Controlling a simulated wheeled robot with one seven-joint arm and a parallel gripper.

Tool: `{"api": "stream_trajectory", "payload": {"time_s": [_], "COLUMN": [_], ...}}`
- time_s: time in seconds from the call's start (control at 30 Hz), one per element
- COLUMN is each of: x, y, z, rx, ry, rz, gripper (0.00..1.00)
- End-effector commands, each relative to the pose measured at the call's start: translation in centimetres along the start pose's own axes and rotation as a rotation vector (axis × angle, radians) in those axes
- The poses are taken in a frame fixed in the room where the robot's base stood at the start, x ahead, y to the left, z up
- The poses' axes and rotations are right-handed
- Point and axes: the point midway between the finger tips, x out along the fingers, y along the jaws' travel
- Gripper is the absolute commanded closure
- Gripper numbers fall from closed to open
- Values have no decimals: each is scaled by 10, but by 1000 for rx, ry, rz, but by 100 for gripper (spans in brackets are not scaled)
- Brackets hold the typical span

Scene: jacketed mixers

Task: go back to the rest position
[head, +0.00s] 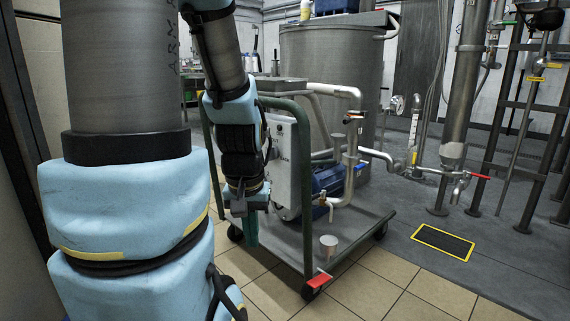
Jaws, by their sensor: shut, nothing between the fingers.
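My gripper (249,229) is at the end of my arm, pointing down in front of the left side of a wheeled cart (345,232). Its fingers look shut, and I see nothing held in them. My arm hangs down from the top left of the view, and its blue-covered links hide part of the cart and the floor behind. I cannot tell whether the gripper touches the cart's green frame.
The cart carries a blue motor (328,184), a grey control box (287,165) and pipes. A large steel tank (335,70) stands behind. A yellow-edged floor grate (443,242) lies right. Tiled floor (385,285) is clear in front.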

Motion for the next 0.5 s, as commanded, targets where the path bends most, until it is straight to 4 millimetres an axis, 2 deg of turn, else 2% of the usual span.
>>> {"api": "stream_trajectory", "payload": {"time_s": [0.03,0.23,0.37,0.5], "x": [-18,-55,-87,-132], "y": [1,2,2,2], "z": [-4,-10,-15,-22], "rx": [7,11,12,13], "ry": [-2,-4,-5,-5], "rz": [0,0,-1,-1], "gripper": [100,100,100,100]}}
